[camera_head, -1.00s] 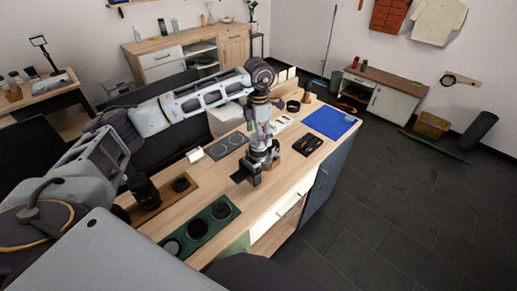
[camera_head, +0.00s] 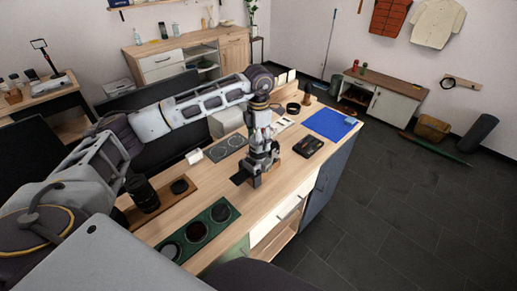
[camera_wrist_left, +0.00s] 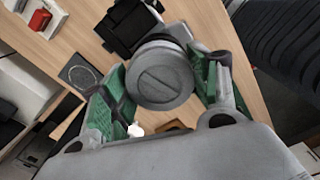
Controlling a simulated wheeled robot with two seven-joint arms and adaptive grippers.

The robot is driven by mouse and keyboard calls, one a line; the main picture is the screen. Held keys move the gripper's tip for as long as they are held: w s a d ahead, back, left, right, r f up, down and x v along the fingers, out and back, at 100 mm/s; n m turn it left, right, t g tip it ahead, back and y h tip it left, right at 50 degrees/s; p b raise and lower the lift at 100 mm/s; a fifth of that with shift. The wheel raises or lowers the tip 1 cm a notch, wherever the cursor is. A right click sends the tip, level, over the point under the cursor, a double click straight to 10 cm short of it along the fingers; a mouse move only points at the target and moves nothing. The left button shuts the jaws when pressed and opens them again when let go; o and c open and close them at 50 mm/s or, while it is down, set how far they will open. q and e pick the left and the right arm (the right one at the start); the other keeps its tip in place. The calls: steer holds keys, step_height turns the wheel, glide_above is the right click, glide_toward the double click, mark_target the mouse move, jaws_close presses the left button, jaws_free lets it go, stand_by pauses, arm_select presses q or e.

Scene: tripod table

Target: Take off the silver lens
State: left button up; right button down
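The silver lens (camera_wrist_left: 162,78) shows in the left wrist view as a round grey face with a slot across it. A black body (camera_wrist_left: 126,24) lies just beyond it; how the two join is hidden. My left gripper (camera_wrist_left: 163,85) is open, with one green-padded finger on each side of the lens. I cannot tell whether the pads touch it. In the head view the same gripper (camera_head: 252,178) points down low over the wooden table (camera_head: 285,185), and its fingers hide the lens. My right gripper is not in view.
A green tray (camera_head: 217,229) with round dark pieces lies at the table's front left. Behind it, a black lens (camera_head: 143,194) stands on a wooden tray (camera_head: 165,206). A black case (camera_head: 308,146) and blue mat (camera_head: 330,123) lie to the right.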

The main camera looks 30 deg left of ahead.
arm_select(q)
steer(key=shift+c, duration=1.2)
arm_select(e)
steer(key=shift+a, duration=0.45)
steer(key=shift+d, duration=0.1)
